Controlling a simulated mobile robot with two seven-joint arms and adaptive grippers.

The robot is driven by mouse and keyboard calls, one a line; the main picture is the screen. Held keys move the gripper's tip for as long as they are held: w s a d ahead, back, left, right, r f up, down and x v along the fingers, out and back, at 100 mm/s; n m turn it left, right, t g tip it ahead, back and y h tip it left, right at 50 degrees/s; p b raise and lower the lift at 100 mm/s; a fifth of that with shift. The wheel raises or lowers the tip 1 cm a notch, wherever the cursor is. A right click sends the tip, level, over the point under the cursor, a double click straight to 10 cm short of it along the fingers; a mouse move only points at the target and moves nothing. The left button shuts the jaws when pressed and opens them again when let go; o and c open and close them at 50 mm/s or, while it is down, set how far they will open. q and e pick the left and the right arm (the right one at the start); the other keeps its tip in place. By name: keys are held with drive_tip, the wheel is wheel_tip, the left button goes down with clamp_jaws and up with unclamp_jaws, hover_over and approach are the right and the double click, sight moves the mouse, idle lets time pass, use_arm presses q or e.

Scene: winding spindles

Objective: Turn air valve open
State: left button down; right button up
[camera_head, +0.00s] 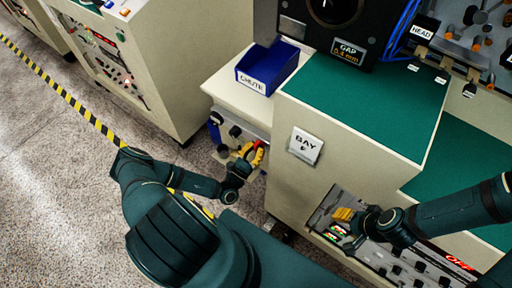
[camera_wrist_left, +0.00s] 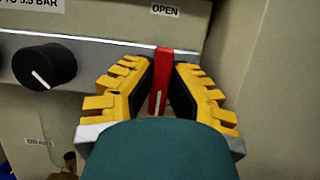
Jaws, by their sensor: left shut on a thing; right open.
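The air valve's red lever (camera_wrist_left: 161,80) stands upright on a pale bar in the left wrist view, below an OPEN label (camera_wrist_left: 165,10). My left gripper (camera_wrist_left: 160,85) has its yellow-backed fingers on both sides of the lever and is shut on it. In the head view my left gripper (camera_head: 250,152) is at the front panel of the low cabinet, with a bit of red lever (camera_head: 258,155) showing between its fingers. The valve's body is hidden. My right gripper (camera_head: 345,214) is open and empty in front of the lower panel on the right.
A black knob (camera_wrist_left: 44,66) sits left of the lever, with a DRAIN label (camera_wrist_left: 39,142) below. A cabinet side wall is close on the lever's right. A blue CHUTE bin (camera_head: 267,68) stands on the cabinet above. A BAY sign (camera_head: 305,146) is on the green-topped bench.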

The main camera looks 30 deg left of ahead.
use_arm(q)
drive_tip(key=shift+w+r, duration=0.15)
idle(0.3)
drive_tip(key=c, duration=1)
unclamp_jaws()
drive_tip(key=shift+o, duration=0.2)
drive_tip(key=d+v, duration=0.1)
drive_tip(key=v, duration=1.1)
drive_tip(key=shift+a, duration=0.4)
